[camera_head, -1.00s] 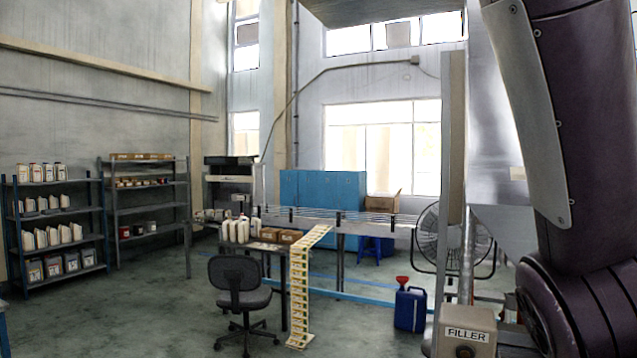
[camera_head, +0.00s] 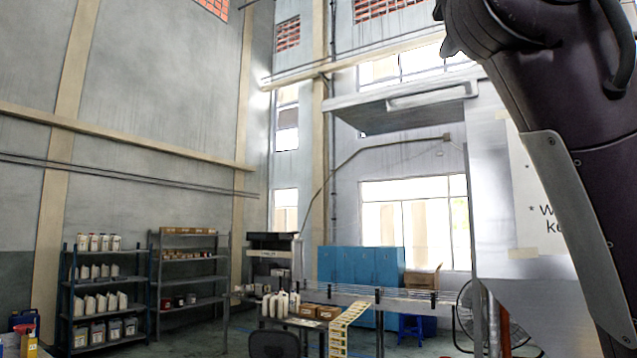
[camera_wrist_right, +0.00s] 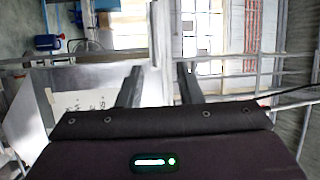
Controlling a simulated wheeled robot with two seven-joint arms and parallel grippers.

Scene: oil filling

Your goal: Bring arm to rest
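My right gripper (camera_wrist_right: 158,72) shows in the right wrist view with its two dark fingers apart. It is open, and I see nothing held between the fingers. In the head view my right arm is raised and fills the upper right side; I cannot make out its fingers there. My left arm and left gripper are not in the head view.
A metal machine housing (camera_head: 495,170) with a paper sign stands close to my right arm. Shelves with bottles (camera_head: 110,330) and a second rack (camera_head: 185,235) stand at left. Bottles stand near a chair (camera_head: 274,344); a fan (camera_head: 465,315) stands at right.

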